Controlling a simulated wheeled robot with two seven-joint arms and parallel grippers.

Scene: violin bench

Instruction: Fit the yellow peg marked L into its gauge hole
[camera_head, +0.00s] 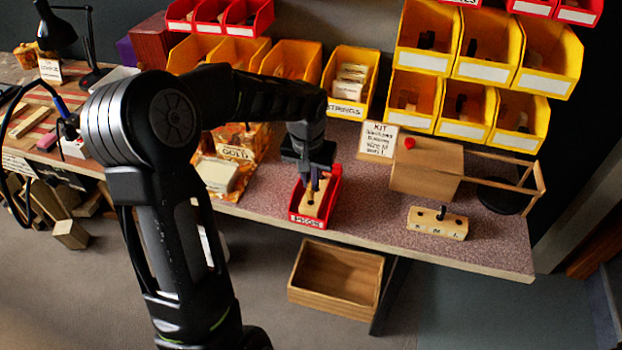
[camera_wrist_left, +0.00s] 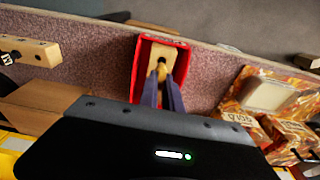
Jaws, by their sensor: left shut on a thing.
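My left gripper (camera_head: 317,184) is over the red tray (camera_head: 333,196) labelled PEGS at the bench's front edge. In the left wrist view its two fingers (camera_wrist_left: 163,84) are closed on a small yellow peg (camera_wrist_left: 162,68), within the tray's outline. A pale wooden block (camera_wrist_left: 161,51) with a dark hole sits in the tray. I cannot tell whether the peg is still in the block. The peg's letter cannot be read. The pale gauge block (camera_head: 437,225), marked S, M and L, lies to the right with a dark peg (camera_head: 441,212) standing near its middle. My right gripper is out of view.
A wooden box (camera_head: 427,168) with a red knob and a KIT card (camera_head: 378,141) stand behind the gauge block. Yellow bins (camera_head: 351,83) line the back. The speckled bench (camera_head: 374,213) is clear between tray and gauge. An open wooden crate (camera_head: 335,280) is below.

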